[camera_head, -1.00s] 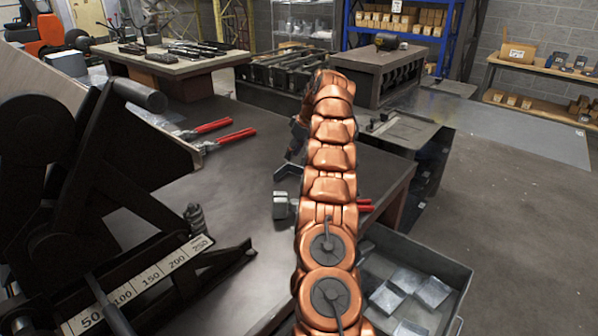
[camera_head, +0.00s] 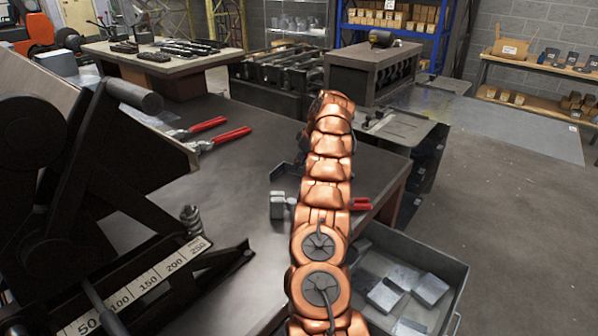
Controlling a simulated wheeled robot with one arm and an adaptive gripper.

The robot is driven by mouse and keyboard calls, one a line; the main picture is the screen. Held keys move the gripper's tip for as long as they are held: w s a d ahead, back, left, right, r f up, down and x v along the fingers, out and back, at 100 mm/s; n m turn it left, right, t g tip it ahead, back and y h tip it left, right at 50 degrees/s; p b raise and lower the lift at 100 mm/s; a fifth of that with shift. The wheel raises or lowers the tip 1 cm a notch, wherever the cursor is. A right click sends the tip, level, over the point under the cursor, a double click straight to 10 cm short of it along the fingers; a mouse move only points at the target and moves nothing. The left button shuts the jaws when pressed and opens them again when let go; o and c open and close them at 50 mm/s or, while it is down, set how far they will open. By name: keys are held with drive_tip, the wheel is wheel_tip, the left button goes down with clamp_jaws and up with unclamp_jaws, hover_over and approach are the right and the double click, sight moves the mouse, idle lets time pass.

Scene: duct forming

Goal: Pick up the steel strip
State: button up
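My copper arm (camera_head: 328,195) reaches forward over the dark workbench (camera_head: 240,185). Its far end bends down out of sight, and my gripper is hidden behind the arm links. I cannot pick out the steel strip with certainty. A small dark blue-grey angled piece (camera_head: 284,172) shows just left of the arm, over the bench; I cannot tell whether it is a metal part or part of my gripper. Several flat bright metal pieces (camera_head: 432,289) lie in the grey bin (camera_head: 458,312) at the lower right.
A black lever machine with a numbered scale (camera_head: 150,283) fills the left. Red-handled tools (camera_head: 212,125) lie on the bench behind it. A silver tool head (camera_head: 278,204) and red handles (camera_head: 361,203) flank my arm. Open floor (camera_head: 510,230) lies to the right.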

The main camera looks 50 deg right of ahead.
sight(299, 171)
drive_tip(key=shift+p+x, duration=0.4)
drive_tip(key=shift+x, duration=1.35)
drive_tip(key=shift+s+d, duration=0.1)
clamp_jaws()
